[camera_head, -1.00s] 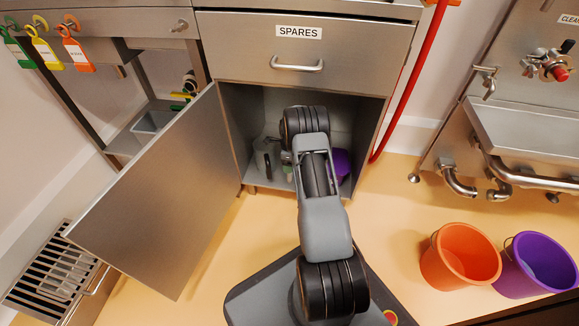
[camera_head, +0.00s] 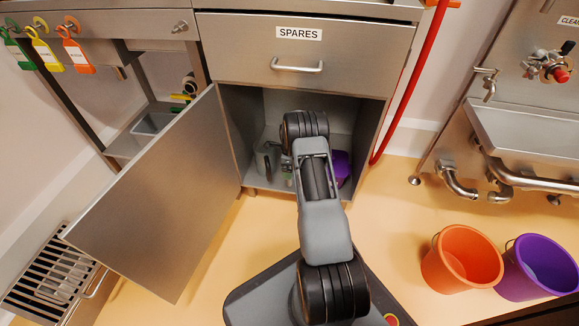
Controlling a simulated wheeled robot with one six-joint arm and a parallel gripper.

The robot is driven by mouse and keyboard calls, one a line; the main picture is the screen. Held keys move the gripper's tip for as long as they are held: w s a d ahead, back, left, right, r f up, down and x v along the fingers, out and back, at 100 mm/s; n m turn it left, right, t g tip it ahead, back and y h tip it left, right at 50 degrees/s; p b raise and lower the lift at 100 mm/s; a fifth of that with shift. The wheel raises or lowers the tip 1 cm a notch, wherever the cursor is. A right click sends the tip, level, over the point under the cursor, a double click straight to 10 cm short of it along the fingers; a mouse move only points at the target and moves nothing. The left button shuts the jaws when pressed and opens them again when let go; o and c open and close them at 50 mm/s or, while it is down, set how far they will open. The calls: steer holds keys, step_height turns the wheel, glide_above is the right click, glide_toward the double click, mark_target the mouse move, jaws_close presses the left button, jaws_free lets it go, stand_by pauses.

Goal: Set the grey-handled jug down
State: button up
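A metal jug (camera_head: 268,156) shows inside the open cupboard under the drawer marked SPARES, left of my arm. A dark strip on its side looks like its handle, but the colour is hard to tell. My arm reaches into the cupboard and hides much of the inside. My gripper is behind my arm's dark wrist joint, so its fingers and any hold on the jug cannot be seen. Whether the jug touches the cupboard floor is unclear.
A purple thing (camera_head: 341,166) sits in the cupboard, right of my arm. The cupboard door (camera_head: 165,195) stands open to the left. The SPARES drawer (camera_head: 300,50) is shut above. Orange (camera_head: 462,262) and purple (camera_head: 540,266) buckets stand on the floor at right.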

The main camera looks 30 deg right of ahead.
steer(key=shift+r+p, duration=1.8)
steer(key=shift+r, duration=2.1)
